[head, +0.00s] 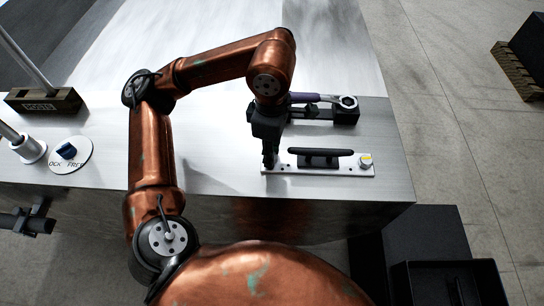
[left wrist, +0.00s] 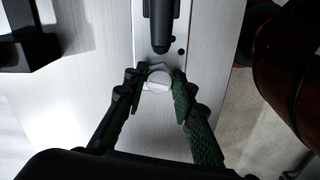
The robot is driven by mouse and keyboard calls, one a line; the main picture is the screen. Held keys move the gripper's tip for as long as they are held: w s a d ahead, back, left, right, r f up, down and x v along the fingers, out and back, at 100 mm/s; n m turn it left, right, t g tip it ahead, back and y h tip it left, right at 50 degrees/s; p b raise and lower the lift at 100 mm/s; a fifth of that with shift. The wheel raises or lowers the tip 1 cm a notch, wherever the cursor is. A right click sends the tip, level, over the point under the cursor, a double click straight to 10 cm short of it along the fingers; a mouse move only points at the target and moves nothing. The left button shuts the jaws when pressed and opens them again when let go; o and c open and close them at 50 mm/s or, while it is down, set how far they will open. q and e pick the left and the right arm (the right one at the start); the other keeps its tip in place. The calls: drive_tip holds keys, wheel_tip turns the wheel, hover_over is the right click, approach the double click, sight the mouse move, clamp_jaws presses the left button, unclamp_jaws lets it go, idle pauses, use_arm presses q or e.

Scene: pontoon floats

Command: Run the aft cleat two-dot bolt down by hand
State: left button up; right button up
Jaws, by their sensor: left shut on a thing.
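A black cleat (head: 320,157) sits on a pale metal plate (head: 352,170) near the front edge of the bench. My left gripper (head: 268,162) points down at the plate's left end. In the left wrist view its dark green fingers (left wrist: 160,82) are shut on the sides of a pale round bolt head (left wrist: 158,79) just off the cleat's end (left wrist: 163,40). Small dark dots show on the plate beside it. The bolt is hidden by the fingers in the head view. My right gripper is not in view.
A wrench (head: 343,101) with a purple handle lies on a black holder (head: 345,115) behind the cleat. A black bin (head: 450,280) stands below the bench.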

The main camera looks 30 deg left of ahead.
use_arm(q)
drive_tip(key=m, duration=0.3)
drive_tip(key=shift+w+a, duration=0.1)
drive_tip(key=shift+a, duration=0.1)
drive_tip(key=m+b, duration=0.1)
drive_tip(key=m, duration=0.2)
drive_tip(key=shift+m, duration=0.4)
drive_tip(key=m, duration=0.5)
drive_tip(key=shift+b, duration=0.35)
drive_tip(key=o, duration=0.7)
drive_tip(key=shift+m, duration=0.5)
drive_tip(key=shift+c, duration=0.2)
drive_tip(key=o, duration=0.3)
drive_tip(key=shift+w, duration=0.15)
